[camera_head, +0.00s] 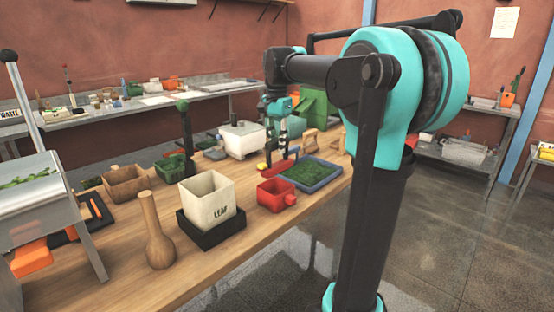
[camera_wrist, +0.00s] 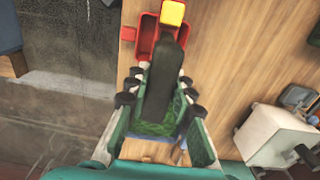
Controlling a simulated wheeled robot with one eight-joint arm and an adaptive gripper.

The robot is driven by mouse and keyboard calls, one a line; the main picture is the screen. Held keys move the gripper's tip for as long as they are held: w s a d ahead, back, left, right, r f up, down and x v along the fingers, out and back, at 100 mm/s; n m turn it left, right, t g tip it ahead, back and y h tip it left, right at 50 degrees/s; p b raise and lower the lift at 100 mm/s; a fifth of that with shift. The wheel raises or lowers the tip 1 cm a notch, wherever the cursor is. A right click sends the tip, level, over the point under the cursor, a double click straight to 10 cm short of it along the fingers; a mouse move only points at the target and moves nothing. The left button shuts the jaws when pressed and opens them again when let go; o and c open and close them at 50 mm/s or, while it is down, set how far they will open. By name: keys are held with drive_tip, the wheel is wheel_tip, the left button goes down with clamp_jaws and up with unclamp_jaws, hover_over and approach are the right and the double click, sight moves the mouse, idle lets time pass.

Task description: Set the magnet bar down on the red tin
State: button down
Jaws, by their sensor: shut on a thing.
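In the head view the bar is just behind the tin. Its exact height is unclear.
A blue-rimmed tray (camera_head: 318,186) of green material lies beside the bar, near the table edge. A white box marked "LEAF" (camera_head: 207,195) sits in a black tray left of the tin. A wooden pestle-like piece (camera_head: 158,247) stands in front.

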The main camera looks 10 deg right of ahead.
sight(277, 163)
drive_tip(key=shift+f, duration=2.5)
drive_tip(key=shift+f, duration=0.1)
drive_tip(key=c, duration=1.3)
unclamp_jaws()
wheel_tip(277, 163, up, 12)
drive_tip(key=shift+r, duration=0.15)
